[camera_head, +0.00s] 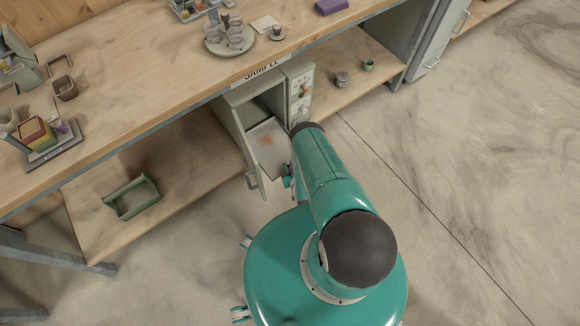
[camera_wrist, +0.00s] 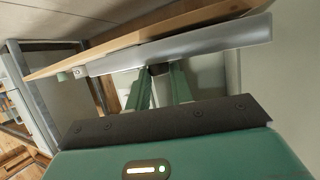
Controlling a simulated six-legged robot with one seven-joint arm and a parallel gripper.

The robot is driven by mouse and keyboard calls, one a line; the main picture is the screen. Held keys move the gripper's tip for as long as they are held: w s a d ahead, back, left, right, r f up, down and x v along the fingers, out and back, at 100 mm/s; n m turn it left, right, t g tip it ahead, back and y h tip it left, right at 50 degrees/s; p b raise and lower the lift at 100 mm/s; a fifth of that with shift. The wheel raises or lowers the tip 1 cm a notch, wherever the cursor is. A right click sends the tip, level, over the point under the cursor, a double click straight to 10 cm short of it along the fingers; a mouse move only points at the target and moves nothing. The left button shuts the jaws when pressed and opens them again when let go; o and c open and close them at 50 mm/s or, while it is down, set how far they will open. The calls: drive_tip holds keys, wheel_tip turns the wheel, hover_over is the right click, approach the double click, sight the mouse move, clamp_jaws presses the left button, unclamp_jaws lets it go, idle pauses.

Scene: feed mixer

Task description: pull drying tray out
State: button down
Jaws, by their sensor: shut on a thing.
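The drying tray (camera_head: 268,143) is a pale flat sheet with an orange-brown stain. It shows in the head view through the open front of a small grey-green cabinet (camera_head: 240,95) under the bench. The cabinet door (camera_head: 243,153) is swung open at the left. My gripper (camera_head: 287,181) is at the tray's near end, partly hidden by my arm. In the wrist view my two green fingers (camera_wrist: 159,85) meet at a dark piece below a long grey bar (camera_wrist: 200,48). They are shut on the tray; the exact contact is hard to see.
The wooden bench top (camera_head: 150,85) overhangs the cabinet. A control panel (camera_head: 300,90) stands right of the opening. A green open carrier (camera_head: 131,197) and small cups (camera_head: 343,79) are on the lower shelf. The concrete floor (camera_head: 470,150) at right is clear.

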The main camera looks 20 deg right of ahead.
drive_tip(key=shift+w, duration=0.15)
drive_tip(key=c, duration=1.2)
unclamp_jaws()
drive_tip(key=shift+c, duration=0.2)
drive_tip(key=shift+s+r, duration=0.15)
drive_tip(key=shift+s, duration=0.45)
drive_tip(key=v, duration=1.2)
drive_tip(key=shift+s+r, duration=0.2)
drive_tip(key=shift+s, duration=0.1)
drive_tip(key=shift+a, duration=0.15)
